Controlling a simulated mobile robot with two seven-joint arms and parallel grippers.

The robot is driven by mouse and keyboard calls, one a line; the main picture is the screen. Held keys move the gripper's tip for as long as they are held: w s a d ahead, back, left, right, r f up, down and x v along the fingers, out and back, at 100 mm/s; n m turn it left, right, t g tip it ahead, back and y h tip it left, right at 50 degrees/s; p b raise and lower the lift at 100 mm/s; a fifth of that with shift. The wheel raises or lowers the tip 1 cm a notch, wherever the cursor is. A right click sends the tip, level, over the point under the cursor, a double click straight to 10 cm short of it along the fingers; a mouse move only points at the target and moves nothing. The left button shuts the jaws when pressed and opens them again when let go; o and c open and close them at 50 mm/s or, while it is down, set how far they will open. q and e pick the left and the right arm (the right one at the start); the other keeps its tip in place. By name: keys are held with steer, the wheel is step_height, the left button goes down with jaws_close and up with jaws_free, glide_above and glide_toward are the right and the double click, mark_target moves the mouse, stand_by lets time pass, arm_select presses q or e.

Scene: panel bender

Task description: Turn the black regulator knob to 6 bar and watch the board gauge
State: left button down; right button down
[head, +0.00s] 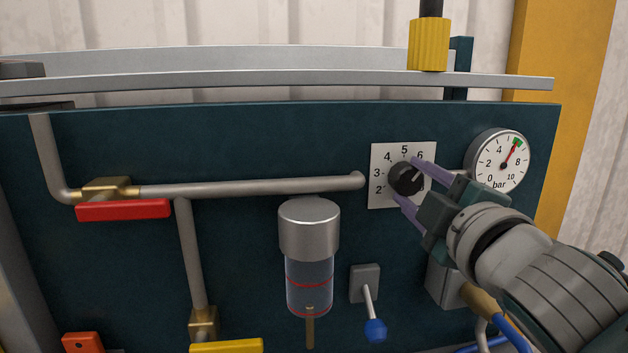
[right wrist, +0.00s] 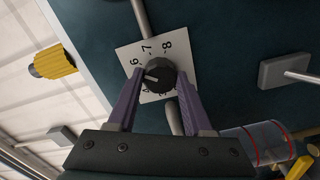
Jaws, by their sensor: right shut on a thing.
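The black regulator knob (head: 405,179) sits on a white dial plate (head: 388,152) numbered from 2 upward. My right gripper (head: 408,180) is shut on the knob, its purple fingers on either side. The knob shows in the right wrist view (right wrist: 157,76) between the fingertips, with 6, 7 and 8 readable on the plate. My left gripper is not in view.
A grey pipe (head: 250,187) ends left of the dial. Below are a filter bowl (head: 309,275) and a blue-tipped lever (head: 374,328). Red (head: 124,209) and yellow (head: 226,346) valve handles are at left. My right arm covers the lower right board.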

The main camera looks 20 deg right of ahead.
steer(key=shift+m, duration=0.4)
steer(key=shift+c, duration=1.5)
jaws_free()
steer(key=b+v, duration=0.2)
steer(key=v, duration=0.8)
steer(key=shift+w, duration=0.1)
